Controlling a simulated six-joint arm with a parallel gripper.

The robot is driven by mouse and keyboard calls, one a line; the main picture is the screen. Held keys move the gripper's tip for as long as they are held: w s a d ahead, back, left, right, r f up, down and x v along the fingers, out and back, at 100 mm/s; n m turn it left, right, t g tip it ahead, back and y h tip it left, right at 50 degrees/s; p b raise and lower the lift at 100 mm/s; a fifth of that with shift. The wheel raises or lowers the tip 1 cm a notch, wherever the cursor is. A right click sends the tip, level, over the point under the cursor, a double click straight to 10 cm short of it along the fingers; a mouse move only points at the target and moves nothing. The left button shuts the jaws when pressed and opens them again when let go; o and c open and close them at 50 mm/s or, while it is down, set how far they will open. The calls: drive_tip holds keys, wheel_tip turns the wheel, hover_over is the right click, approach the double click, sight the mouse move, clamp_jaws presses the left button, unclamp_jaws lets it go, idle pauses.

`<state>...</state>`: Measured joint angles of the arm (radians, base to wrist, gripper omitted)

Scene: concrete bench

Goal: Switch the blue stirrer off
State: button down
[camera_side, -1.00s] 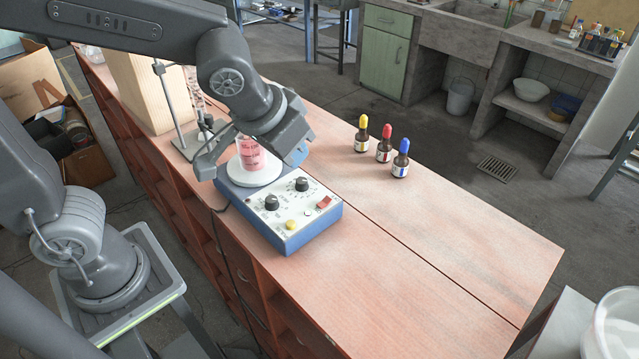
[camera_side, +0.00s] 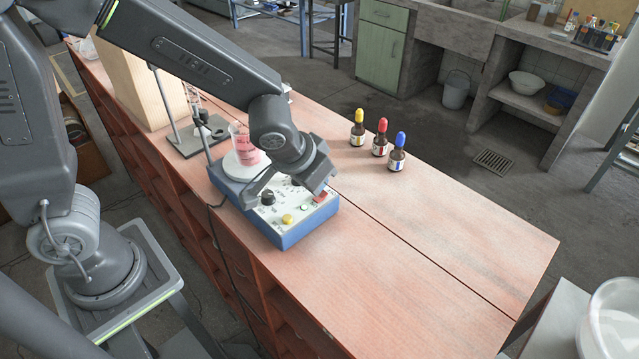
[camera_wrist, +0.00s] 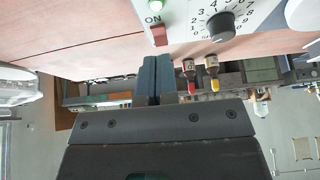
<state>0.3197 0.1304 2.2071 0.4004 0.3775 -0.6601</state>
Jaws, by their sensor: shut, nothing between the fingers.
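The blue stirrer (camera_side: 292,236) stands on the wooden bench, with a beaker of pink liquid (camera_side: 247,152) on its white plate. Its red switch (camera_side: 320,197) is at the panel's right end, close to my gripper. In the wrist view the red switch (camera_wrist: 160,37) shows beside the word ON, with a green lamp (camera_wrist: 155,4) near it and a dark knob (camera_wrist: 221,26) to the right. My gripper (camera_wrist: 157,62) is shut and empty, its fingertips appearing just below the switch in that view. In the side view my gripper is above the panel and its fingertips are hidden; contact cannot be told.
Yellow (camera_side: 358,129), red (camera_side: 380,138) and blue (camera_side: 398,153) capped bottles stand behind and right of the stirrer. A stand (camera_side: 196,138) and a wooden block (camera_side: 136,86) are at the left. The bench's right part is clear.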

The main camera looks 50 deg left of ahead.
sight(320, 198)
drive_tip(key=shift+x, duration=1.05)
drive_tip(key=shift+w+a+f, duration=0.1)
drive_tip(key=shift+w+f, duration=0.3)
drive_tip(key=shift+f, duration=0.15)
idle(0.8)
drive_tip(key=shift+s, duration=0.2)
drive_tip(key=shift+s+f, duration=0.15)
drive_tip(key=shift+s, duration=0.5)
drive_tip(key=w+v, duration=0.1)
drive_tip(key=v, duration=1.3)
drive_tip(key=shift+r, duration=0.45)
drive_tip(key=shift+s, duration=0.1)
